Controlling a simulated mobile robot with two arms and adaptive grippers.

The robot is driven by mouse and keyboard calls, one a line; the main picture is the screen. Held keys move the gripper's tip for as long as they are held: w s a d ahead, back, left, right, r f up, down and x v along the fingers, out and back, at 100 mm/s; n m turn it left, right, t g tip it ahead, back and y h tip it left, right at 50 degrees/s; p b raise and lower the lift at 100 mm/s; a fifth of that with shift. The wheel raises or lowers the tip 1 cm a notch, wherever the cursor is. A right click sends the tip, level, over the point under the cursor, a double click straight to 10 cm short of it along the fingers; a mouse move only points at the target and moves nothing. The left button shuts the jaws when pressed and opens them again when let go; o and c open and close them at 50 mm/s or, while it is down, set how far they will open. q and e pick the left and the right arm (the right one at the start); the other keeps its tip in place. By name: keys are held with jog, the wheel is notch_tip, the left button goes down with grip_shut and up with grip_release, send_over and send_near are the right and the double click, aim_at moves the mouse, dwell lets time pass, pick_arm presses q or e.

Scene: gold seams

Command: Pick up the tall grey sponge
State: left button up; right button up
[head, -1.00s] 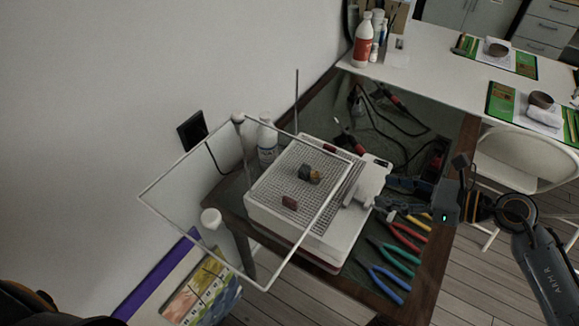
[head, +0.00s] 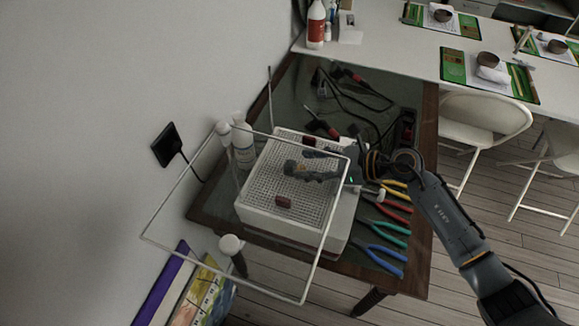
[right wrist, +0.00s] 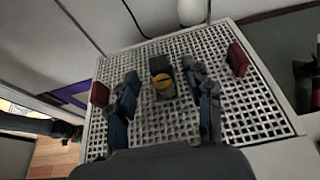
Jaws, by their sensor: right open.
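The grey sponge (head: 290,167) is a dark upright block on the white gridded top (head: 262,190) of a box-like unit. My right gripper (head: 309,164) is open, low over the grid. My left gripper is not in view.
Two dark red blocks lie on the grid, one near (head: 283,202) and one far (head: 309,141). A white bottle (head: 243,145) is behind. Pliers (head: 379,260) lie to the right, cables (head: 362,105) at the back.

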jog(key=shift+w+a, duration=0.1)
jog(key=shift+a, duration=0.25)
jog(key=p+x, duration=0.2)
jog(key=x, duration=0.1)
jog(key=shift+a, duration=0.3)
jog(key=shift+w+a+f, duration=0.1)
jog(key=shift+a+f, duration=0.25)
jog(key=shift+a, duration=0.05)
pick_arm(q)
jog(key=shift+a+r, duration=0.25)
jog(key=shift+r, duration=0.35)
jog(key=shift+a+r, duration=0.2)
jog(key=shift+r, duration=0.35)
pick_arm(e)
jog(key=c, duration=0.9)
